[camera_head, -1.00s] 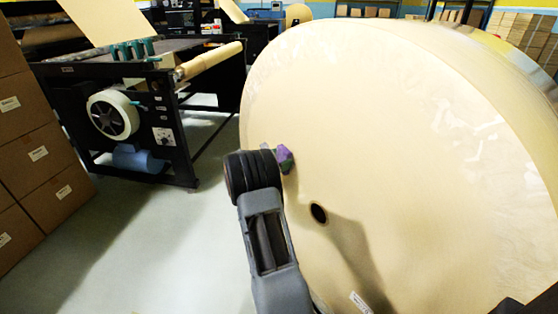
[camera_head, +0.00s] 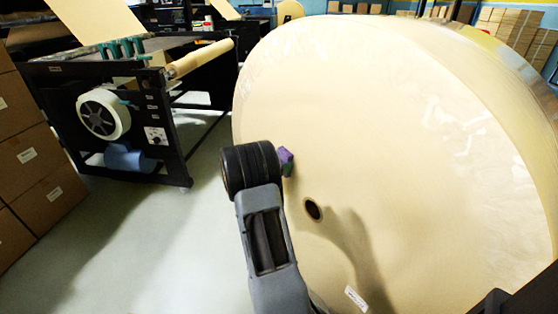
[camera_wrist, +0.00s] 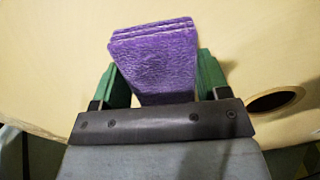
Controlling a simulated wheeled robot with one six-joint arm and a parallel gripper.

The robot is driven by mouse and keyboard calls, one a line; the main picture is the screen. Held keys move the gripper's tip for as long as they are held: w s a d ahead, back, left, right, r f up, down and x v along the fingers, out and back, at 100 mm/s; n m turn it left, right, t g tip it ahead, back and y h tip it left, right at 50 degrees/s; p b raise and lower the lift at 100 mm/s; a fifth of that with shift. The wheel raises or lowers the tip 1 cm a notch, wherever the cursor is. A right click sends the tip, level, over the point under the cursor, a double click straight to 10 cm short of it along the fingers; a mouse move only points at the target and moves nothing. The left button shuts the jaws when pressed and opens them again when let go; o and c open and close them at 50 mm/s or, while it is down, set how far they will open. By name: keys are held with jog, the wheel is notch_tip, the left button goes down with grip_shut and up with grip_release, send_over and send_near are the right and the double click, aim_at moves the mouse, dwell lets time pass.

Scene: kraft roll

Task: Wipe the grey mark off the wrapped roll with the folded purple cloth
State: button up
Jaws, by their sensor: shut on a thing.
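The folded purple cloth (camera_head: 287,156) is held out at the face of the large wrapped roll (camera_head: 400,130). In the wrist view the cloth (camera_wrist: 155,65) sits between the two green fingers of my gripper (camera_wrist: 160,88), which is shut on it. In the head view my gripper (camera_head: 286,168) is mostly hidden behind my dark wrist, up and left of the roll's core hole (camera_head: 313,209). The cloth is close to the roll; I cannot tell whether it touches. I see no grey mark in either current view; the cloth or my arm may hide it.
A black machine (camera_head: 130,110) with a white wheel stands at the left. Brown boxes (camera_head: 25,155) are stacked at the far left edge. A white label (camera_head: 356,298) is low on the roll. Clear floor (camera_head: 185,235) lies between the machine and the roll.

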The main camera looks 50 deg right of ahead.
jog(key=shift+s+a, duration=0.15)
jog(key=shift+s, duration=0.65)
jog(key=shift+s+a, duration=0.15)
jog(key=shift+s, duration=0.65)
jog(key=shift+w, duration=0.1)
jog(key=w+d, duration=0.1)
jog(key=w, duration=0.6)
jog(key=shift+d, duration=0.3)
jog(key=p+v, duration=0.1)
jog(key=v, duration=0.5)
jog(key=shift+p+v, duration=0.45)
jog(key=shift+v, duration=1.05)
jog(key=shift+w+a, duration=0.1)
